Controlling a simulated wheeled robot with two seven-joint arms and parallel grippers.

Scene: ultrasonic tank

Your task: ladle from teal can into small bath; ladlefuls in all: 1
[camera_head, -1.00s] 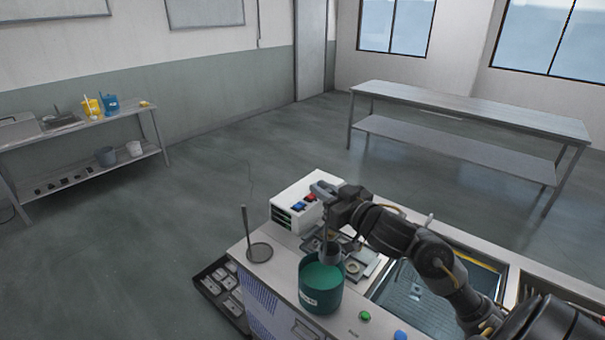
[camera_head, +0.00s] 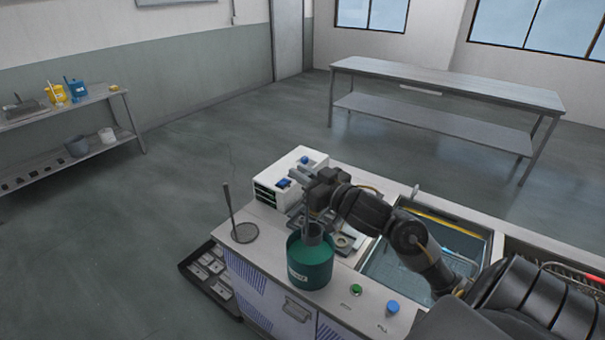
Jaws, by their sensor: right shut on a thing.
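The teal can (camera_head: 309,272) stands upright on the near part of the counter, with teal liquid showing inside its rim. My right gripper (camera_head: 303,180) is above the can, shut on the ladle's upright handle. The ladle (camera_head: 314,232) hangs down, its cup at the can's mouth; how deep it sits in the liquid I cannot tell. Behind my right arm is a sunken basin (camera_head: 378,266) with clear liquid; whether it is the small bath I cannot tell. My left gripper is out of view.
A white box unit (camera_head: 283,176) with blue knobs stands behind the can. An upright rod on a round base (camera_head: 243,232) stands to the left. A green button (camera_head: 356,290) and a blue knob (camera_head: 392,307) lie right of the can.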

